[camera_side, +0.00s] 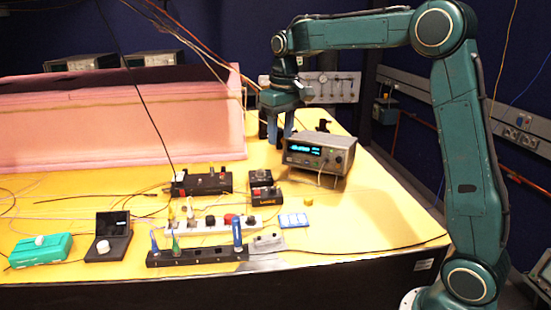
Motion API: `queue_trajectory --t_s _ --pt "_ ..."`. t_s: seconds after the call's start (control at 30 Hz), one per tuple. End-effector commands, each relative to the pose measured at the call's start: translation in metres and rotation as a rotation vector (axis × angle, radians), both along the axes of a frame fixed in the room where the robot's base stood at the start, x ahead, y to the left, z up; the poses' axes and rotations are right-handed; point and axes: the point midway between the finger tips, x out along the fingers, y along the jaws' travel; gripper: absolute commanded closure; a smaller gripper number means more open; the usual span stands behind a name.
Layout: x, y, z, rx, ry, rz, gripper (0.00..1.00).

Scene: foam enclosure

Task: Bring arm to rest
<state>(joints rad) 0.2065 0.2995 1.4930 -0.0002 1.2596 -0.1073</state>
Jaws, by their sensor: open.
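My gripper (280,135) points down at the end of my green arm, over the back right part of the yellow table (385,215). It is open, and I see nothing held in it. It is close to the left side of a grey instrument (318,153) with a lit blue display. I cannot tell whether the fingers touch anything behind or beside that instrument.
A pink foam enclosure (120,130) with a dark top fills the back left. Black boxes (203,183), a white strip with knobs (210,224), a black tool rack (197,257) and a green box (40,250) crowd the front. Cables hang from above. The table's right side is mostly clear.

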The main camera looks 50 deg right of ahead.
Motion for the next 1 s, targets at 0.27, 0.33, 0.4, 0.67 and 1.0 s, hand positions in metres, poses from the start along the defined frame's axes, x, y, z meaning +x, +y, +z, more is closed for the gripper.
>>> queue_trajectory --t_s 0.27,0.33,0.4,0.67,1.0 --pt "-0.056 0.029 0.027 -0.013 -0.084 0.02 0.59" --pt "-0.07 0.036 0.031 -0.015 -0.104 0.026 0.59" --pt "-0.085 0.042 0.034 -0.017 -0.124 0.032 0.59" --pt "-0.14 0.063 0.037 -0.021 -0.199 0.05 0.59" --pt "-0.211 0.082 0.022 -0.02 -0.299 0.075 0.59"
